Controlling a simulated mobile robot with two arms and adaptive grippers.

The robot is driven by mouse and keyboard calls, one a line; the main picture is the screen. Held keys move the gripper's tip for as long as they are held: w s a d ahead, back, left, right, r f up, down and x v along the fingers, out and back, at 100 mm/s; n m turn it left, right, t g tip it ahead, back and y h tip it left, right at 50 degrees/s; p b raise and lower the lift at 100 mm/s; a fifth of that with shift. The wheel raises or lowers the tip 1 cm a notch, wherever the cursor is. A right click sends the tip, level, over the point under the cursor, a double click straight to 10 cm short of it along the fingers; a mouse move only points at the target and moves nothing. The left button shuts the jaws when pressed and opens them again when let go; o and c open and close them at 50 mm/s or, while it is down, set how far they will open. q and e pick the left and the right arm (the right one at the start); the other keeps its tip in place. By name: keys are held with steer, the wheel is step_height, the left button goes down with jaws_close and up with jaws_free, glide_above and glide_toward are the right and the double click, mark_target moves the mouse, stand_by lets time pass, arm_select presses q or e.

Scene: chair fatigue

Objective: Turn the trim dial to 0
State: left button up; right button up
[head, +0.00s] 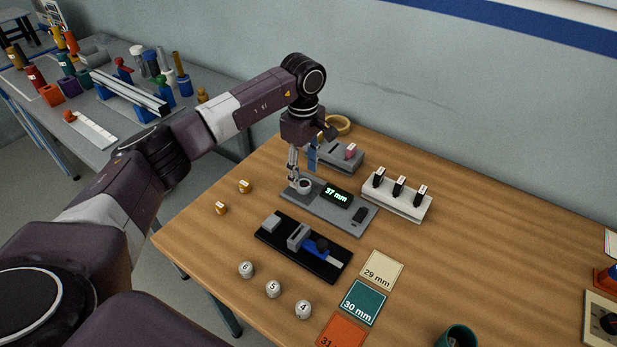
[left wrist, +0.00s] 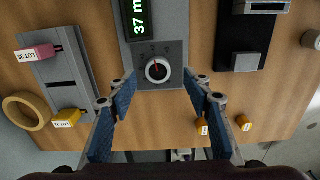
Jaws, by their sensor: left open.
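The trim dial (head: 304,186) is a small round knob at the near-left end of a grey gauge plate (head: 340,211). The green display (head: 337,196) on the plate reads 37 mm. My left gripper (head: 297,180) is over the dial, pointing down. In the left wrist view its open fingers (left wrist: 159,79) lie on either side of the dial, apart from it. My right gripper is not in view.
A white rack (head: 395,202) with black-topped pieces stands right. A grey block (head: 345,165) stands behind.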

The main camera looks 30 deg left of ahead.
mark_target(304, 184)
arm_select(q)
step_height(304, 184, down, 3)
steer(key=shift+w+r, duration=0.1)
steer(key=shift+w, duration=0.05)
steer(key=shift+f, duration=0.65)
steer(key=c, duration=1.1)
steer(key=shift+c, duration=0.2)
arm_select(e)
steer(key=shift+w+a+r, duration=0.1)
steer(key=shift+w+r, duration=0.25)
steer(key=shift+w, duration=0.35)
